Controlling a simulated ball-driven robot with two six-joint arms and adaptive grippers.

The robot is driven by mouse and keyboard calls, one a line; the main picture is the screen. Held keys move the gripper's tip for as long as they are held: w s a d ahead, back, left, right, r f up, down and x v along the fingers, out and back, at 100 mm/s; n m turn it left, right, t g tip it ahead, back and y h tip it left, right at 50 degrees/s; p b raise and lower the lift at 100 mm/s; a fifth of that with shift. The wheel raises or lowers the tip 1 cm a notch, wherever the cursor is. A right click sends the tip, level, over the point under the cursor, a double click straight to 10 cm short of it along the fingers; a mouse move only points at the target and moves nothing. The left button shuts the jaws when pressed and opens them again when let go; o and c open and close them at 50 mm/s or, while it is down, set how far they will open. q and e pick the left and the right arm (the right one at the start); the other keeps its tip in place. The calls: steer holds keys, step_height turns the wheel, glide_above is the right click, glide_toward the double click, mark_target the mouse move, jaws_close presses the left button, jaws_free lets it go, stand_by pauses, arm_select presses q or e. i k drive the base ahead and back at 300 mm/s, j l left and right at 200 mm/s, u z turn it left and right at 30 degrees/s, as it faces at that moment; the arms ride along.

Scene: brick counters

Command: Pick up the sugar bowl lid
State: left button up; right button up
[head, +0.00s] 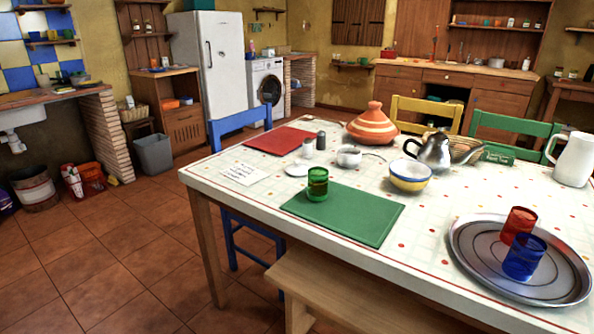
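A small white bowl (348,157), likely the sugar bowl, stands on the table behind the green placemat. A thin dark handle shape shows at its right side. I cannot make out clearly whether a lid sits on it. Neither of my grippers is in view.
On the white table (250,203) are a green glass (317,183) on a green placemat (350,222), a red placemat (268,140), dark shaker (321,140), tagine (372,128), yellow bowl (410,177), metal teapot (433,152), and tray (480,265) with two glasses. A bench (340,295) stands in front.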

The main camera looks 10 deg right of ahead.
mark_target(297, 169)
steer(key=i+j+z, duration=0.3)
steer(key=i+j, duration=0.35)
steer(key=i, duration=0.15)
